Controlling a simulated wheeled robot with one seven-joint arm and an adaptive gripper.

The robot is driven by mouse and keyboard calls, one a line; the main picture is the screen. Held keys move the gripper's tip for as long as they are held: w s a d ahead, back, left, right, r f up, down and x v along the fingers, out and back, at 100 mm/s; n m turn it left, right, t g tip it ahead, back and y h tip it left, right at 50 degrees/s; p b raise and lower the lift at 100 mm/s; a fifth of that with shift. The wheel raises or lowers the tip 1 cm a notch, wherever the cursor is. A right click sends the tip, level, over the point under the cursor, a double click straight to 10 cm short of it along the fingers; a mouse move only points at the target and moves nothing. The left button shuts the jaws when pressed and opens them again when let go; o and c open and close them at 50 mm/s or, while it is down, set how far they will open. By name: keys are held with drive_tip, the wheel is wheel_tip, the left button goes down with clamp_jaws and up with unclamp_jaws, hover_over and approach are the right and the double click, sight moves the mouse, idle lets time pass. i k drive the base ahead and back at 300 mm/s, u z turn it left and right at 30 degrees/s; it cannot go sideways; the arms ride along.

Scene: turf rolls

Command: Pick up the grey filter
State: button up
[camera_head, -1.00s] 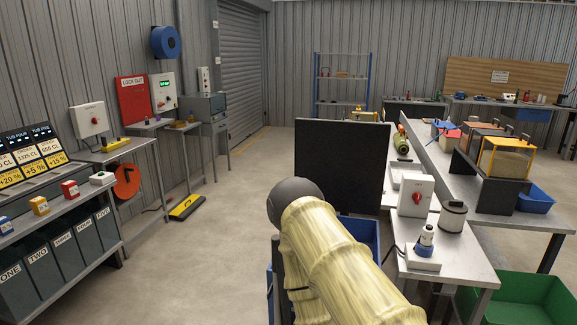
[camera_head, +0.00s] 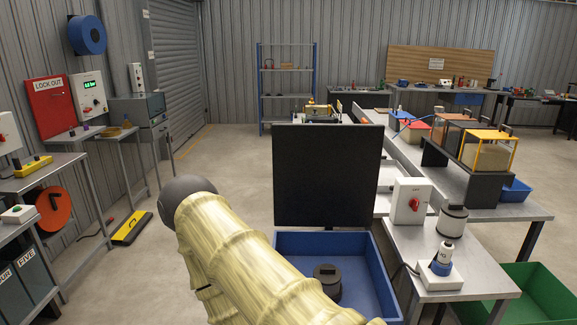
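A grey canister (camera_head: 452,221) with dark bands at top and bottom stands upright on the near metal bench, right of a white switch box. A darker grey, round, lidded object (camera_head: 327,281) sits in the blue bin (camera_head: 290,245), below the black panel. Either could be the grey filter; I cannot tell which. My arm, in a pale yellow ribbed cover with a dark rounded joint, crosses the lower middle of the view. My gripper does not show.
The white switch box (camera_head: 409,201) and a white-and-blue device (camera_head: 441,259) stand near the canister. A black upright panel (camera_head: 328,175) rises behind the blue bin. A green bin (camera_head: 535,290) is at lower right. Open floor (camera_head: 225,150) lies to the left.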

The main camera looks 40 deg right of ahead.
sight(329, 275)
drive_tip(key=i, duration=3.25)
drive_tip(key=z, duration=0.8)
drive_tip(key=i, duration=2.9)
drive_tip(key=z, duration=4.15)
drive_tip(key=i, duration=0.7)
drive_tip(key=z, duration=0.05)
